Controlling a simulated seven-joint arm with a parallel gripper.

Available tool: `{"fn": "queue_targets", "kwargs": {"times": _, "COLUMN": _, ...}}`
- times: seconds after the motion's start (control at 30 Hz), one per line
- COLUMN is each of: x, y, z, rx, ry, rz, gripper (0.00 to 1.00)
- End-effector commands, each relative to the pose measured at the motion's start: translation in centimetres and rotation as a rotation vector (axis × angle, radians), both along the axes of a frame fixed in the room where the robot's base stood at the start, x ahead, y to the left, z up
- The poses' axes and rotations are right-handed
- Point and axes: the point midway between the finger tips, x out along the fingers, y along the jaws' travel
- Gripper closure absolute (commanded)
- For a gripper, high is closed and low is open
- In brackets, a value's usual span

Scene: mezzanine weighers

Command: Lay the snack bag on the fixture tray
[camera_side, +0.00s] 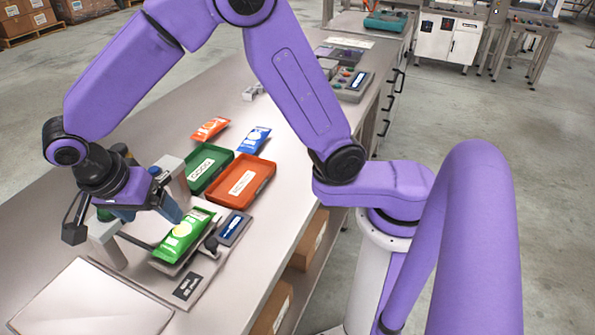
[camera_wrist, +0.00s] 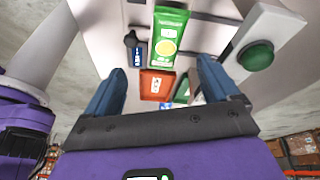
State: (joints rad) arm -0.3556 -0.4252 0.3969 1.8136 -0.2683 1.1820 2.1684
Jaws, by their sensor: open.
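A green snack bag (camera_side: 184,235) with a pale yellow disc lies flat on a low grey plate at the front of the bench, slightly overhanging it. It also shows in the wrist view (camera_wrist: 168,38). The plate is mostly hidden under the bag, and I cannot tell for sure whether it is the fixture tray. My gripper (camera_side: 149,212) is open and empty, just left of and above the green bag. In the wrist view my blue fingers (camera_wrist: 162,66) stand apart, with the bag beyond their tips. An orange bag (camera_side: 210,128) and a blue bag (camera_side: 254,139) lie farther back.
A green tray (camera_side: 197,186) and an orange-red tray (camera_side: 264,181), each with a white label, sit behind the bag. A small display unit (camera_side: 234,229) is right of it. Grey posts stand near my gripper, one with a green button (camera_wrist: 257,55). A pale panel (camera_side: 90,300) lies in front.

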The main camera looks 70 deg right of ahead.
Motion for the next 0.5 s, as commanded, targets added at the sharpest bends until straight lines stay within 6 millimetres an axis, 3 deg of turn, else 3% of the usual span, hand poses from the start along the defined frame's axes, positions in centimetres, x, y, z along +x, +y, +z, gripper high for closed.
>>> {"fn": "queue_targets", "kwargs": {"times": 0.5, "x": -8.7, "y": -8.2, "z": 2.4, "rx": 0.137, "ry": 0.254, "rz": 1.06, "gripper": 0.12}}
